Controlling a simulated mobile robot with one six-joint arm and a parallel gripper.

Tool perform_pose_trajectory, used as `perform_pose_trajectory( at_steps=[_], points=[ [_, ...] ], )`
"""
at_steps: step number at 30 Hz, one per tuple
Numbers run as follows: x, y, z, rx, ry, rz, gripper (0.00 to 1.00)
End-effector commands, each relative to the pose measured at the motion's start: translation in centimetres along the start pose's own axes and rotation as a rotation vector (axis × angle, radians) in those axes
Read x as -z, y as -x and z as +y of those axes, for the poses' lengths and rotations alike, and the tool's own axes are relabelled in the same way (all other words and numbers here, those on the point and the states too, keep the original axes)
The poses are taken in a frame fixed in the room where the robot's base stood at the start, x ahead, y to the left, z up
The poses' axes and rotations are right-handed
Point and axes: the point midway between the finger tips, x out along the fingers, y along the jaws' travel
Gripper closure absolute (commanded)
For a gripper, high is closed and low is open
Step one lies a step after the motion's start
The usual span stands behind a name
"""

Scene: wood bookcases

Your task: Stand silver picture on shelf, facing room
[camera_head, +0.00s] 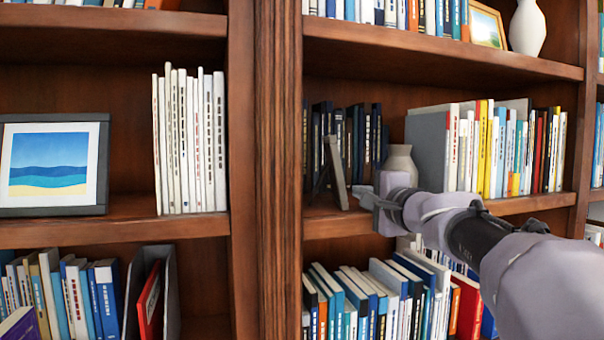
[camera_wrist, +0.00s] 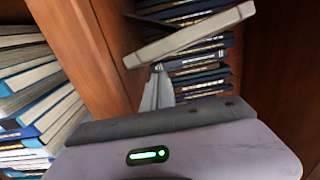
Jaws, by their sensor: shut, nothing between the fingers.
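The silver picture (camera_head: 337,172) stands on the middle shelf (camera_head: 330,225) of the right bookcase, near its left upright. I see it almost edge-on and leaning, with a dark prop on its left side; its picture face is not visible. In the wrist view its pale frame edge (camera_wrist: 190,36) crosses in front of dark book spines. My gripper (camera_head: 367,194) is just right of the picture, over the shelf's front part. Its fingers (camera_wrist: 158,90) are shut and empty, close to the frame; whether they touch it I cannot tell.
Dark books (camera_head: 350,135) stand behind the picture. A grey vase (camera_head: 400,160) stands right of it, beside a row of books (camera_head: 490,150). The wood upright (camera_head: 276,170) is close on the left. Another framed picture (camera_head: 52,165) stands on the left bookcase.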

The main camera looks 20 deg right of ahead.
Motion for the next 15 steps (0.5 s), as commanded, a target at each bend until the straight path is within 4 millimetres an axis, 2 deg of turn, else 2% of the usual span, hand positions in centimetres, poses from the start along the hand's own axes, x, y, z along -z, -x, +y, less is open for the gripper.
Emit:
perform_pose_trajectory(
  at_steps=[15],
  points=[
    [-0.82, -0.24, 0.04, 0.000, 0.000, -0.002, 1.00]
  ],
)
